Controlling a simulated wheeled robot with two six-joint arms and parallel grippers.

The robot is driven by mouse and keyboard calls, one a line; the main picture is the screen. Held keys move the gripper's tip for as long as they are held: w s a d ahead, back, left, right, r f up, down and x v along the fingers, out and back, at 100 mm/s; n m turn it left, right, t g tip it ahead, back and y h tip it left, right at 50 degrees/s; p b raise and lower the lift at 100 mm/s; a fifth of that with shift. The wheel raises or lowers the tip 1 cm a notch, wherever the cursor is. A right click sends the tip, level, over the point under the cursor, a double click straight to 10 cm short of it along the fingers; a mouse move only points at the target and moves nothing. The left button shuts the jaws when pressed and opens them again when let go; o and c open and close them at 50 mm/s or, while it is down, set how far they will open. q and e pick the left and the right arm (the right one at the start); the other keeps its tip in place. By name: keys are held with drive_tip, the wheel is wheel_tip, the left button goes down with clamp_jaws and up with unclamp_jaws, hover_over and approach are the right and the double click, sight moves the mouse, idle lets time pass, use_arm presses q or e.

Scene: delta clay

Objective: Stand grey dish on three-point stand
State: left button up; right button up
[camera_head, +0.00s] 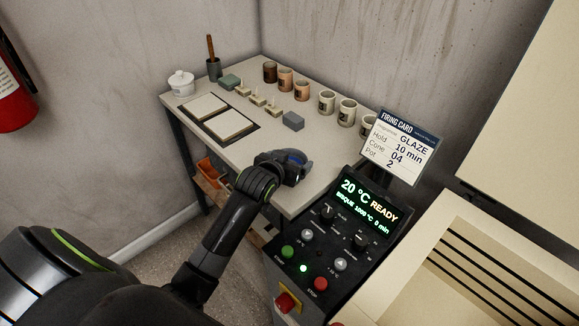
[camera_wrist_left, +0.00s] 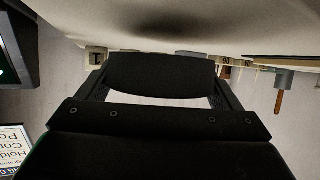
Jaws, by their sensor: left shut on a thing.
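My left gripper (camera_head: 292,167) is above the near right part of the table, short of the grey block. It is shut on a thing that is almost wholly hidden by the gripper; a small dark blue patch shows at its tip. In the left wrist view the dark gripper body (camera_wrist_left: 160,78) fills the middle and hides what is held. I cannot make out a grey dish elsewhere. Several small cream pointed stands (camera_head: 256,99) lie in a row mid-table, right of two pale slabs. My right gripper is not in view.
The table (camera_head: 262,143) has bare room at its near side. A grey block (camera_head: 293,121), several cups (camera_head: 326,102), a green-grey block (camera_head: 229,82) and a lidded white pot (camera_head: 180,83) stand on it. The control panel (camera_head: 325,235) and firing card (camera_head: 398,146) are close at right.

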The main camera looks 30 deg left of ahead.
use_arm(q)
wheel_tip(320, 180, up, 7)
drive_tip(key=shift+r, duration=0.15)
drive_tip(key=shift+d+r, duration=0.2)
drive_tip(key=shift+r, duration=0.2)
drive_tip(key=s+d+r, duration=0.4)
drive_tip(key=r, duration=0.3)
drive_tip(key=s+d+r, duration=0.4)
drive_tip(key=r, duration=0.4)
drive_tip(key=shift+d+m+h, duration=0.2)
drive_tip(key=shift+m+h, duration=0.1)
